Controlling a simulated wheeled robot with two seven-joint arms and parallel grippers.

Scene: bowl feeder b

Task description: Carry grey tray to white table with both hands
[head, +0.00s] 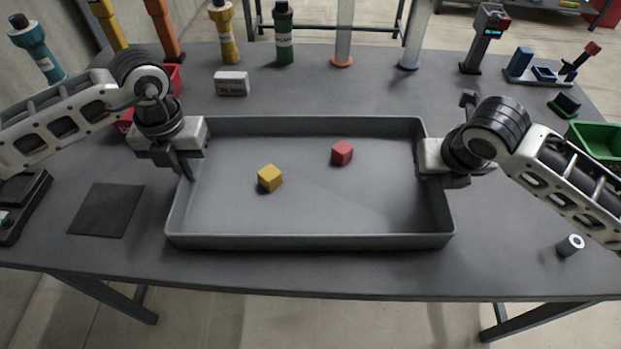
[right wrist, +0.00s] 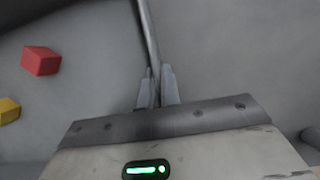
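The grey tray (head: 310,241) is a wide, shallow rectangle resting on a dark grey table (head: 330,280). Inside it lie a yellow cube (head: 270,178) left of the middle and a red cube (head: 342,153) further right. My left gripper (head: 186,168) is at the tray's left wall, with a dark finger against it; the gap between its fingers is hidden. My right gripper (head: 428,172) is at the right wall. In the right wrist view its two fingers (right wrist: 156,88) stand close on either side of the thin tray wall (right wrist: 147,35), shut on it. No white table is recognisable.
A black mat (head: 107,210) lies left of the tray, and a small metal cylinder (head: 570,245) lies right. A white box (head: 232,83) and several coloured bottles stand behind. A green bin (head: 598,140) is at the right edge. The table's front strip is clear.

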